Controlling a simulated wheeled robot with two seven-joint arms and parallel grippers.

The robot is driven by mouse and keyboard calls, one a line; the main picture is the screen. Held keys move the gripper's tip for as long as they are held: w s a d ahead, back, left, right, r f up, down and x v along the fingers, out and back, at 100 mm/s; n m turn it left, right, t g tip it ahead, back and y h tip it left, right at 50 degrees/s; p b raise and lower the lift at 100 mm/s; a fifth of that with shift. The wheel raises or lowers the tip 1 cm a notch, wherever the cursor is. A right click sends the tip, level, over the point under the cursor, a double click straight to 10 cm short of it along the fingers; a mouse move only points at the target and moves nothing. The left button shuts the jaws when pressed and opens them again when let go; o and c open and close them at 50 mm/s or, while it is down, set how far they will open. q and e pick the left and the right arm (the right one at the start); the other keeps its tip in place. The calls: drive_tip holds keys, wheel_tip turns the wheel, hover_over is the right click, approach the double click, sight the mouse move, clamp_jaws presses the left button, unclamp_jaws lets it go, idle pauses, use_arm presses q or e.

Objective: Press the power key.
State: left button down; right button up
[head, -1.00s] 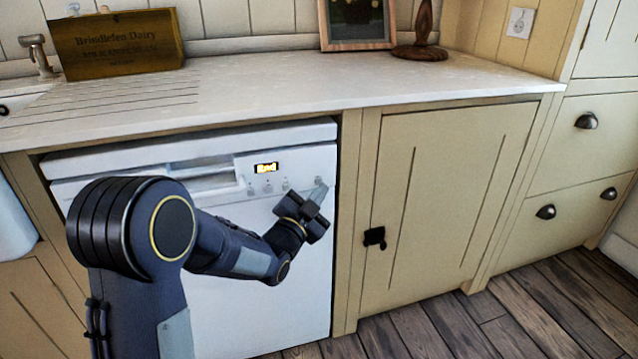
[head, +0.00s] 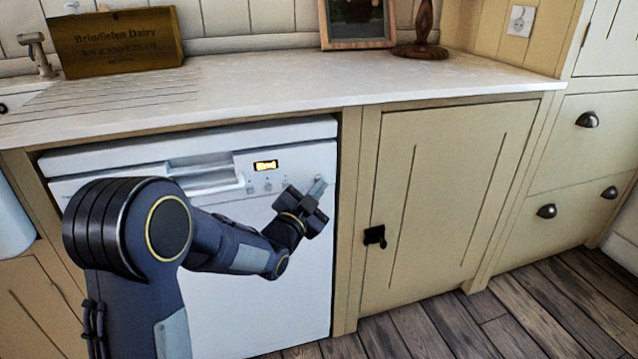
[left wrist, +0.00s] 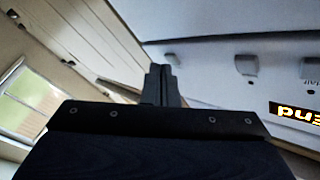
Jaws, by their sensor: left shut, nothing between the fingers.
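The white dishwasher (head: 255,310) stands under the counter. Its front panel has a lit display (head: 265,166), which shows upside down in the left wrist view (left wrist: 297,112) and seems to read "End". Several small keys sit on the panel. The one at the far right end (head: 319,179) is closest to my left gripper (head: 318,188); it also shows in the left wrist view (left wrist: 172,59). No readable label marks it as the power key. My left gripper is shut and empty, its fingertips right by this key. I cannot tell whether they touch it. My right gripper is out of view.
The pale counter (head: 300,85) overhangs above the panel. A wooden dairy box (head: 115,42), a framed picture (head: 357,22) and a wooden stand (head: 420,48) are on it. A cream cupboard (head: 445,200) with a black latch (head: 374,236) adjoins on the right.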

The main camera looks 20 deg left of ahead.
use_arm(q)
drive_tip(key=shift+w+a, duration=0.1)
drive_tip(key=shift+w, duration=0.1)
idle(0.5)
drive_tip(key=shift+s, duration=0.1)
drive_tip(key=shift+s+d+b, duration=0.35)
drive_tip(key=shift+s+b, duration=0.1)
drive_tip(key=shift+b, duration=0.05)
drive_tip(key=s+d+b, duration=0.1)
drive_tip(key=s+d, duration=0.2)
drive_tip(key=s, duration=0.2)
drive_tip(key=shift+d+b, duration=0.2)
drive_tip(key=shift+b, duration=0.15)
